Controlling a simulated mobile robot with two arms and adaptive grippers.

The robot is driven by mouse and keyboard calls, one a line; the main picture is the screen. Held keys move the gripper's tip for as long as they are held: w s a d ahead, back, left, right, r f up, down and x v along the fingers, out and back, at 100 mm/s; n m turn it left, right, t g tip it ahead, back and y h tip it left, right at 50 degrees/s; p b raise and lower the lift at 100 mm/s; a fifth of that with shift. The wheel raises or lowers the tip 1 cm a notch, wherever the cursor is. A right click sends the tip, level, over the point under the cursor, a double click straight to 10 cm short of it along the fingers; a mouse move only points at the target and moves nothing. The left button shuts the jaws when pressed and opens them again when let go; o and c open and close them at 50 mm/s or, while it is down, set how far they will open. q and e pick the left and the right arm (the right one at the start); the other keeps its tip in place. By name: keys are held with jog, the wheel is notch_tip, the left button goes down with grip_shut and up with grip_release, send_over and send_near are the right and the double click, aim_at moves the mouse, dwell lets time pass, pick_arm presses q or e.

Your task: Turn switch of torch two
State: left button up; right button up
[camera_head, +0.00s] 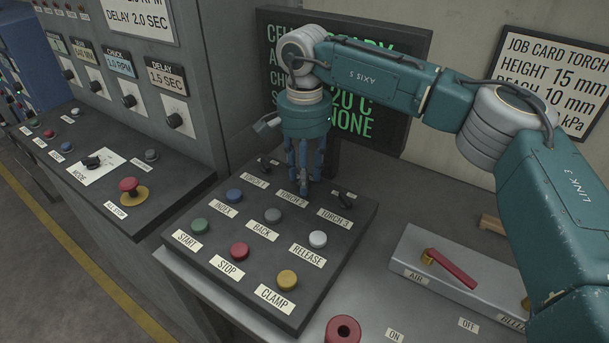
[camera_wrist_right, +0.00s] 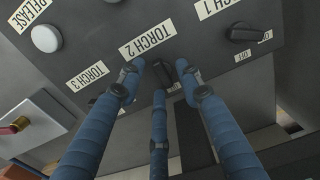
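The TORCH 2 label (camera_head: 292,198) is in the back row of the dark button panel (camera_head: 338,262); it also shows in the right wrist view (camera_wrist_right: 147,40). My right gripper (camera_head: 304,186) points down just behind this label, over the place of the torch two switch. In the right wrist view its three blue fingers (camera_wrist_right: 159,76) stand apart around that place. The switch is mostly hidden among the fingers, and I cannot tell its angle or whether they touch it. The torch one switch (camera_wrist_right: 246,33) and torch three switch (camera_head: 345,200) are black knobs on either side. My left gripper is out of view.
Coloured buttons, including a white release button (camera_head: 318,239), sit in front of the torch row. A dark display (camera_head: 385,135) stands behind the gripper. A grey box with a red lever (camera_head: 452,270) lies to the right. A second console (camera_head: 190,180) is at left.

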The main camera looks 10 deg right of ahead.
grip_shut()
jog(key=n+p, duration=0.1)
jog(key=n, duration=0.4)
jog(key=shift+w+n, duration=0.1)
jog(key=shift+n, duration=0.3)
jog(key=n, duration=0.5)
jog(key=shift+w+n, duration=0.1)
jog(key=shift+n, duration=0.6)
jog(key=shift+o, duration=0.5)
grip_release()
